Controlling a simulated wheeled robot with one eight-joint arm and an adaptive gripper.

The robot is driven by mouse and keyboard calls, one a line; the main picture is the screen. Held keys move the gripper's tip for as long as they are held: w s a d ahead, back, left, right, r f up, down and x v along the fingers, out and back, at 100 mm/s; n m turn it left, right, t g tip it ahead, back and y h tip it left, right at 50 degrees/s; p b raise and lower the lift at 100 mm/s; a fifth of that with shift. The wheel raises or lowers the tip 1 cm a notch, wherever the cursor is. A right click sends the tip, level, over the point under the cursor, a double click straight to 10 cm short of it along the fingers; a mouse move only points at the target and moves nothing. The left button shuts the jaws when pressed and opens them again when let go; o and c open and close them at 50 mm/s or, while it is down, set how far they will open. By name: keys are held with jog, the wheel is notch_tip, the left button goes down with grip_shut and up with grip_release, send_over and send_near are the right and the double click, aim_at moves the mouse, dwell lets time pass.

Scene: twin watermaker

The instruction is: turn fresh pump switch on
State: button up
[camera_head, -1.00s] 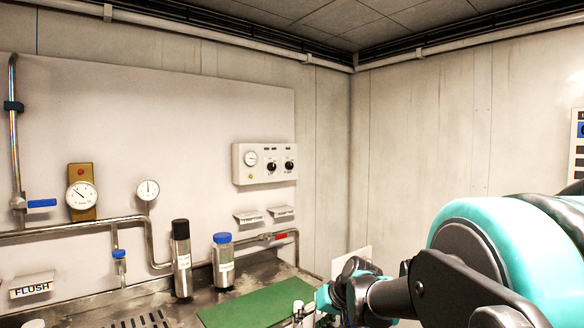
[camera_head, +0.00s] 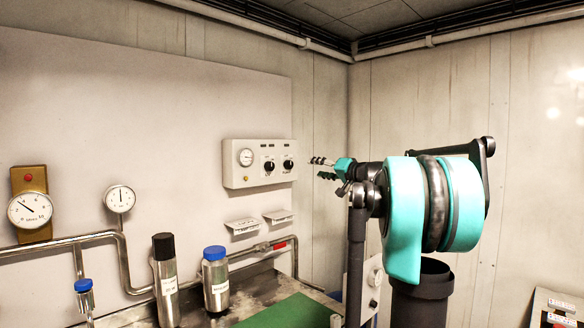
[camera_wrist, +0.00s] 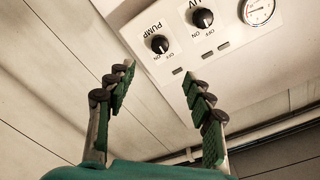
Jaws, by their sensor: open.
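The control panel (camera_head: 260,163) is a pale box on the wall, with a round gauge and two black knobs. The pump knob (camera_wrist: 159,44) is labelled PUMP in the wrist view, where the panel appears upside down. It is the right-hand knob in the head view (camera_head: 288,165). Its pointer setting is too small to tell. The UV knob (camera_wrist: 203,18) sits beside it. My gripper (camera_wrist: 158,78) is open and empty, its fingers spread below the pump knob in the wrist picture, not touching it. In the head view my gripper (camera_head: 322,168) is right of the panel.
Two label plates (camera_head: 242,226) and a pipe with a red handle (camera_head: 280,246) are below the panel. A black-capped bottle (camera_head: 165,280) and blue-capped bottle (camera_head: 215,280) stand on the counter by a green mat (camera_head: 290,312). The wall around the panel is clear.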

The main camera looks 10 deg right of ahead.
aim_at(290, 165)
jog(key=x, duration=1.4)
jog(key=shift+w+a, duration=0.25)
jog(key=c, duration=1.2)
jog(key=shift+o, duration=0.2)
jog(key=shift+m, duration=0.3)
jog(key=m, duration=0.5)
jog(key=shift+r, duration=0.1)
jog(key=m, duration=0.6)
jog(key=shift+g, duration=0.3)
jog(key=o, duration=1.2)
jog(key=shift+c, duration=0.2)
